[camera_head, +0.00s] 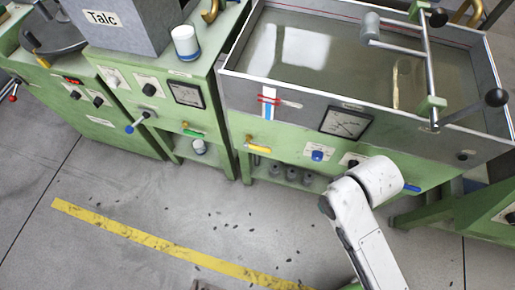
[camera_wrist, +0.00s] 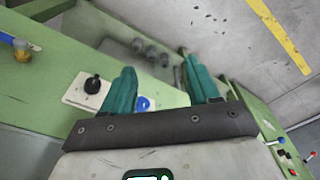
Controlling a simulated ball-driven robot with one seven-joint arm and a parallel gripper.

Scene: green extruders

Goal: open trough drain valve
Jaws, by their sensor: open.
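The trough (camera_head: 400,110) is a grey-walled tank of water on a green machine in the head view. A blue lever handle (camera_head: 411,187) shows beside my wrist at the machine's lower right front. A brass-coloured fitting with blue (camera_wrist: 22,50) shows at the far left of the wrist view. A yellow handle (camera_head: 257,148) sits further left on the front. I cannot tell which is the drain valve. My gripper (camera_wrist: 158,68) has teal fingers spread apart with nothing between them. In the head view my white wrist hides the fingers.
A black knob (camera_head: 353,160) and a blue knob (camera_head: 317,155) sit on the machine front; the black knob (camera_wrist: 92,86) also shows near my left finger. Several grey bottles (camera_head: 291,174) stand on the lower shelf. The floor in front is open, with a yellow stripe (camera_head: 160,240).

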